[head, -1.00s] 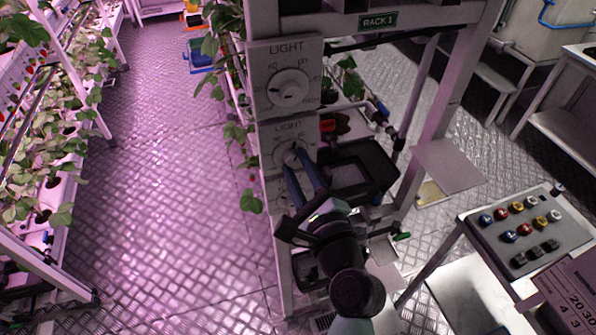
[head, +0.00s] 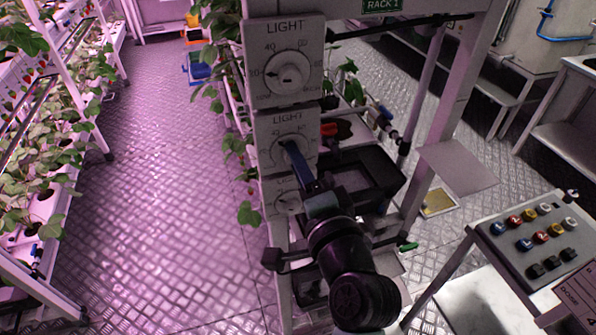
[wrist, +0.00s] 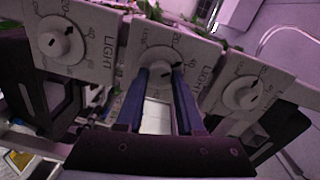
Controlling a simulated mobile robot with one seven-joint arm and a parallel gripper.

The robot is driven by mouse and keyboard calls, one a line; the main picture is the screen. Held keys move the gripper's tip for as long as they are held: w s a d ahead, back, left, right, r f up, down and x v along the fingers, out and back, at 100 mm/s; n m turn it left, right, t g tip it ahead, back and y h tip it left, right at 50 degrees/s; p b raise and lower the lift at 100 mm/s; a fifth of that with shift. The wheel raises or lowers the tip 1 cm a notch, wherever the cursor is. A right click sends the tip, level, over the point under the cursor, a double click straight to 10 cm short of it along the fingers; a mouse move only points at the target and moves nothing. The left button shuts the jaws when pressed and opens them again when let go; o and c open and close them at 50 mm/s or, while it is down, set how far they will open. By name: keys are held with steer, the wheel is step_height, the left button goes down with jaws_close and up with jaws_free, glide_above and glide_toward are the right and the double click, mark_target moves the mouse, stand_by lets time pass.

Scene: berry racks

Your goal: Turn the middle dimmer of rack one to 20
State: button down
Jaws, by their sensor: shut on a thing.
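The middle dimmer of rack one is a white panel marked LIGHT with a round knob (head: 283,151), between two like panels. My gripper (head: 289,147) reaches it from the lower right, its blue fingers edge-on in the head view. In the wrist view the middle knob (wrist: 158,76) sits between the two blue fingertips of my gripper (wrist: 160,70), which is shut on it. A dark pointer mark shows on the knob, but its exact reading is not clear. The top dimmer (head: 290,73) points left, near its 20 mark. The bottom dimmer (head: 287,201) is partly hidden by my arm.
The RACK 1 sign (head: 382,5) is at the top. Dark trays (head: 375,165) stand right of the dimmers. A button panel (head: 530,240) is at the right. Plant racks (head: 45,170) line the left, with clear floor (head: 170,180) between.

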steer(key=shift+n+b, duration=2.75)
steer(key=shift+n, duration=1.35)
steer(key=c, duration=0.5)
jaws_free()
steer(key=b+v, duration=0.1)
steer(key=v, duration=1.2)
steer(key=shift+a+r, duration=0.1)
steer(key=shift+a, duration=0.1)
